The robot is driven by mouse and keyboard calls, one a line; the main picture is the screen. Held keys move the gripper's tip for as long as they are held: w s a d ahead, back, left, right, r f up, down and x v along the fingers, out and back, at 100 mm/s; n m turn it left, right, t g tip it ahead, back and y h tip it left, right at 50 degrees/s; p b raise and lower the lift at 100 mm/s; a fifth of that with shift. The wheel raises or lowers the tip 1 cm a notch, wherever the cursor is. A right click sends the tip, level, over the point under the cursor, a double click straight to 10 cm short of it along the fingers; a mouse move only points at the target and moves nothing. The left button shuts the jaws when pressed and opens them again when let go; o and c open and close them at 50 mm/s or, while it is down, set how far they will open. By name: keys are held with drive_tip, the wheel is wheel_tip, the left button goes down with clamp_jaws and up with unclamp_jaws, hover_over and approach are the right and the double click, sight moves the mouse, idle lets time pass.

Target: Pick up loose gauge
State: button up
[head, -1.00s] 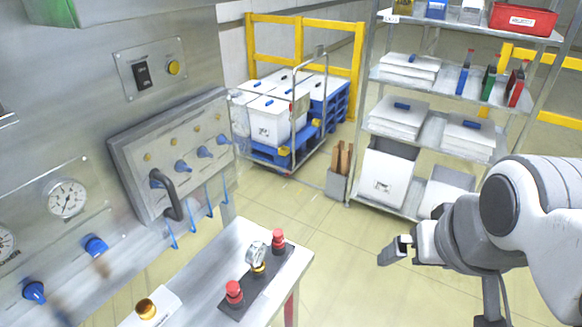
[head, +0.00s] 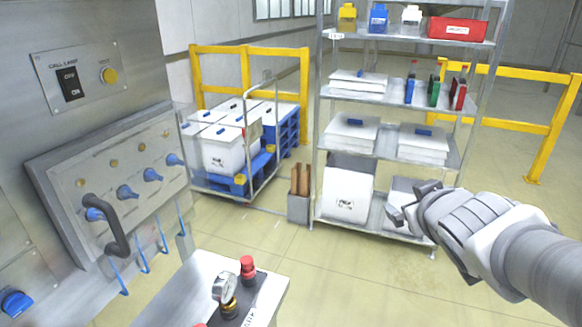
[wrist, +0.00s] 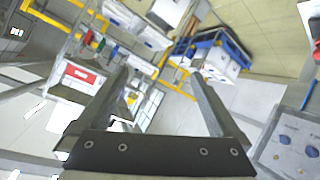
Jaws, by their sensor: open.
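The loose gauge (head: 225,289) has a round white dial and a brass fitting. It stands on a dark strip on the small metal table (head: 200,277) at the bottom of the head view, between red-capped fittings. My gripper (head: 402,205) is up and to the right of the gauge, well apart from it, in front of the shelf rack. In the wrist view my gripper's two fingers (wrist: 166,95) are spread with nothing between them. The gauge cannot be made out in the wrist view.
A red-capped fitting (head: 248,268) stands right beside the gauge. A wall panel with blue knobs (head: 128,192) and a black handle is at left. A cart with white bins (head: 222,150) and a shelf rack (head: 390,95) stand behind. Floor between table and rack is clear.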

drive_tip(key=w+a+f+n+y+b, duration=0.3)
drive_tip(key=a+f, duration=0.2)
drive_tip(key=n+g+y+b, duration=0.7)
drive_tip(key=n+y, duration=0.2)
drive_tip(key=y, duration=0.2)
approach(229, 289)
drive_tip(key=shift+g, duration=0.3)
drive_tip(key=a+p, duration=0.2)
drive_tip(key=p, duration=0.2)
drive_tip(key=w+a+p, duration=0.1)
drive_tip(key=p, duration=0.3)
drive_tip(key=shift+w+a+f, duration=0.2)
drive_tip(key=shift+a, duration=0.2)
drive_tip(key=b+x, duration=0.1)
drive_tip(key=x, duration=0.3)
drive_tip(key=shift+w+f+b, duration=0.15)
drive_tip(key=shift+f+b, duration=0.2)
drive_tip(key=shift+b, duration=0.05)
drive_tip(key=shift+b+x, duration=0.55)
drive_tip(key=shift+x, duration=2.4)
drive_tip(key=shift+w+r, duration=0.1)
drive_tip(key=c, duration=1.5)
